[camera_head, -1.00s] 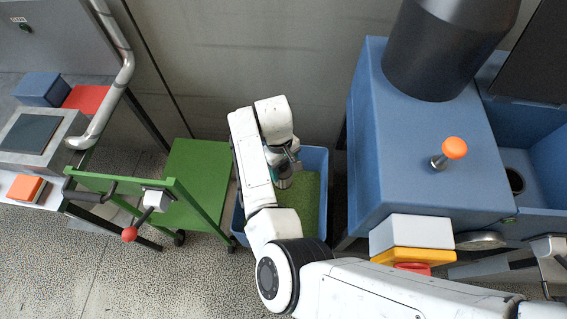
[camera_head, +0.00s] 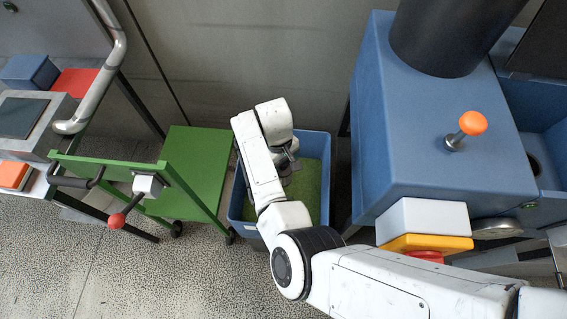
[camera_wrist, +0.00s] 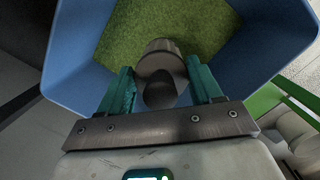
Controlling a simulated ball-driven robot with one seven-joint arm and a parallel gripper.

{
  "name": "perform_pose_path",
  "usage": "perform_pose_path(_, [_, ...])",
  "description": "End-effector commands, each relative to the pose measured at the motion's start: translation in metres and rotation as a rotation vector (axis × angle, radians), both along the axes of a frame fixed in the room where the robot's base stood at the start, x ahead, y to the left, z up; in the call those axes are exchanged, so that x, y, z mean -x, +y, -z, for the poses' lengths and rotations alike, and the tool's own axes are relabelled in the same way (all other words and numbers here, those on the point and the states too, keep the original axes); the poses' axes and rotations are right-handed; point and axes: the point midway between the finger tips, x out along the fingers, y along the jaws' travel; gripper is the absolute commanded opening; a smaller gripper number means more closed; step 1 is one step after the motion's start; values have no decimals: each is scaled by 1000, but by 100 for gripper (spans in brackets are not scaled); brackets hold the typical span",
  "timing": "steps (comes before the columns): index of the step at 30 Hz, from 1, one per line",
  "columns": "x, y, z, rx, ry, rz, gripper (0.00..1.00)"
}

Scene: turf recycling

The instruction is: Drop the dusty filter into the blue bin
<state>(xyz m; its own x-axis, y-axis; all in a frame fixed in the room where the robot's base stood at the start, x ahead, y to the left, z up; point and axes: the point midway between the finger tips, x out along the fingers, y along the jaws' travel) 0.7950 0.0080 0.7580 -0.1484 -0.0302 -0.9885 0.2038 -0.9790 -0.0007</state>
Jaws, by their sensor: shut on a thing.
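The blue bin (camera_head: 326,150) stands on the floor by the back wall, lined at its bottom with green turf. It also fills the wrist view (camera_wrist: 75,60). My gripper (camera_wrist: 162,82) has teal fingers on both sides of a grey-brown cylinder, the dusty filter (camera_wrist: 160,62), and is shut on it. The filter is over the bin's opening, with turf beyond it; its height above the turf is hard to tell. In the head view, my gripper (camera_head: 287,165) is over the bin, partly hidden by my arm.
A green cart (camera_head: 195,165) stands close on the bin's left. A blue machine (camera_head: 440,140) with an orange knob (camera_head: 472,123) stands on the right. A bench with blue (camera_head: 28,72) and red blocks is at far left. Speckled floor is clear in front.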

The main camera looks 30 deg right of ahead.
Motion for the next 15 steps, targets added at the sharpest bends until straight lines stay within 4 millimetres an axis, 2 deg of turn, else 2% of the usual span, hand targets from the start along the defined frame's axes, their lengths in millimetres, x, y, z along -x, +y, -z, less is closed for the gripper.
perform_pose_path(14, [0, 0, 0, 0, 0, 0, 28])
perform_pose_path(15, [0, 0, 0, 0, 0, 0, 66])
